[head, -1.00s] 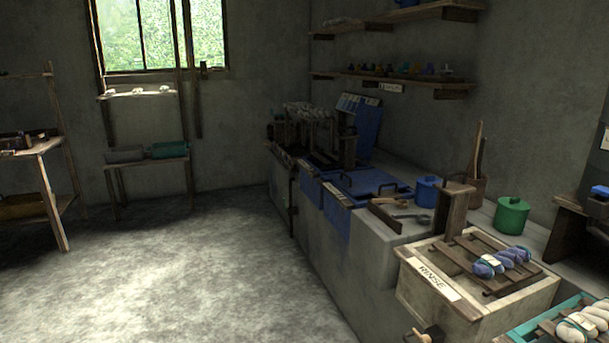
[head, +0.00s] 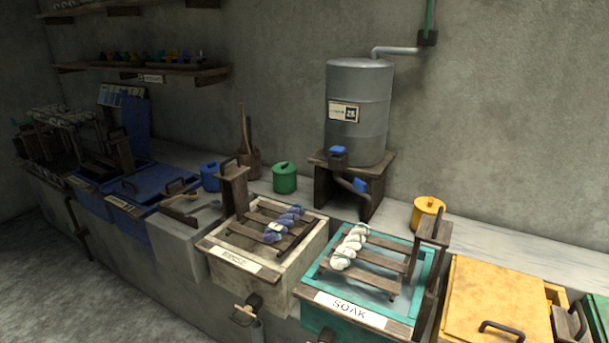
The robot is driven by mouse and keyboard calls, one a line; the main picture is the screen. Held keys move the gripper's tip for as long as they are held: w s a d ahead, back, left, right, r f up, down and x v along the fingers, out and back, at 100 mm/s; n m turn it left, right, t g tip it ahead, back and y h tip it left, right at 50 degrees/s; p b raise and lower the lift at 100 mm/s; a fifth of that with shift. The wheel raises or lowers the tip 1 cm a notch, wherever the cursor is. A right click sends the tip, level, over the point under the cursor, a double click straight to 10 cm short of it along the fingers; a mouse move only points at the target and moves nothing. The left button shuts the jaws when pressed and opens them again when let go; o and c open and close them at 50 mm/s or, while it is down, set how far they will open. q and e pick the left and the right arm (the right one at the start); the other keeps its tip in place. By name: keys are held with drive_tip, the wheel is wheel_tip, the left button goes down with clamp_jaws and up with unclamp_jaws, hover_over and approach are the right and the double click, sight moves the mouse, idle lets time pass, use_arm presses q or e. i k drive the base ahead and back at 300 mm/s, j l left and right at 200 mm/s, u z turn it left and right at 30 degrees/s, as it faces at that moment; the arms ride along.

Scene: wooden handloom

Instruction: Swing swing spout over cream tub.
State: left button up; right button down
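The swing spout (head: 350,183) hangs under the grey metal drum in the head view. It is a short pipe with a blue tip, below a valve with a blue handle (head: 338,150). The spout slants down to the right, and its tip appears behind the back edge of the teal tub, right of the cream tub. The cream tub (head: 230,257) is labelled RINSE and stands front left of the drum. Neither of my grippers is in view.
The drum (head: 358,105) rests on a wooden stand. The teal SOAK tub (head: 350,316) with a white skein stands right of the cream tub. A green pot (head: 285,178), a yellow pot (head: 427,214) and a yellow lidded tub (head: 495,305) are nearby. Floor is clear at lower left.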

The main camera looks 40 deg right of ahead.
sight(359, 188)
drive_tip(key=z, duration=1.6)
